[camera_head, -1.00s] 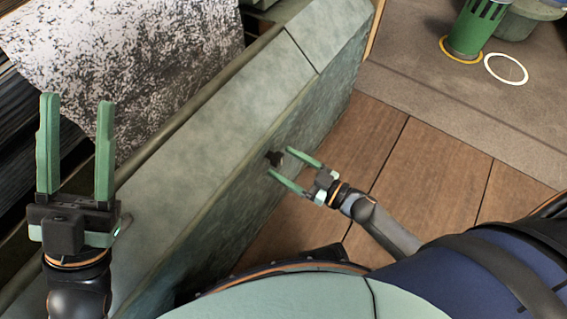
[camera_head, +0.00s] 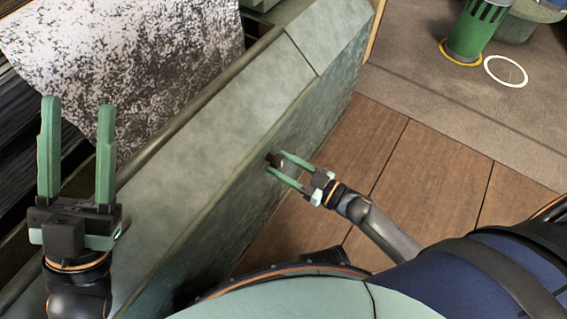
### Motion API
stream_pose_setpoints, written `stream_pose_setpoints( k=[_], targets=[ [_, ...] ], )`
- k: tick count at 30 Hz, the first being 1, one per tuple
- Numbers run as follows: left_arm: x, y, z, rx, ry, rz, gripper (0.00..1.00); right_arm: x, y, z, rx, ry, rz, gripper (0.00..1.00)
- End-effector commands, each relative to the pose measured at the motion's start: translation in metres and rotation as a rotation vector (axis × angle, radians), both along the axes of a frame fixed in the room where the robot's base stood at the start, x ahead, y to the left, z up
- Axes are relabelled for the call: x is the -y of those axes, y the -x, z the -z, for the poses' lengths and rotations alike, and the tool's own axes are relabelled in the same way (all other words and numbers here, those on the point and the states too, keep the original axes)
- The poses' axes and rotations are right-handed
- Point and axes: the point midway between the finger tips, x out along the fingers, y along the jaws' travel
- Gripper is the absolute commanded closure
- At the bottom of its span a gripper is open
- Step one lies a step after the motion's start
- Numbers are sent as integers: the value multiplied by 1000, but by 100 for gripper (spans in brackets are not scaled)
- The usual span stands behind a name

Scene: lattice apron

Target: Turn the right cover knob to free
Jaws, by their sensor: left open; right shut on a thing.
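The cover knob (camera_head: 274,159) is a small dark knob on the side face of the grey-green stone-like housing (camera_head: 215,130). My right gripper (camera_head: 276,162) reaches it from the right, with its green fingers shut around the knob, and they partly hide it. The knob's exact turn angle is too small to read. My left gripper (camera_head: 77,110) stands at the far left with its two green fingers pointing up, open and empty, in front of the speckled white sheet.
A speckled white and black sheet (camera_head: 130,60) hangs at the upper left behind the housing's rim. A green slotted cylinder (camera_head: 474,30) stands in a yellow ring at the upper right, beside an empty white ring (camera_head: 506,71). Wooden floor planks (camera_head: 430,180) lie clear right of the housing.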

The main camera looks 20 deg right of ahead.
Motion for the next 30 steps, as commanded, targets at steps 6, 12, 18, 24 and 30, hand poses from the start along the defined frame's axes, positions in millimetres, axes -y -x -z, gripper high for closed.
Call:
stream_pose_setpoints(
  k=[6, 12, 18, 24, 30],
  targets=[
    [0, 0, 0, 0, 2, -1, 50, 0, 0, 0, -1, 1, 0, 100],
    [0, 0, -1, 0, 3, -1, 50, 0, 0, 0, 9, 13, 0, 100],
    [0, 0, -3, -1, 4, 0, 50, 0, 0, 0, 57, 76, -1, 100],
    [-1, 0, -6, -1, 8, 1, 50, 0, 0, 0, 148, 194, 0, 100],
    [-1, 0, -8, -1, 10, 2, 50, 1, 0, 0, 264, 342, 0, 100]
  ],
)
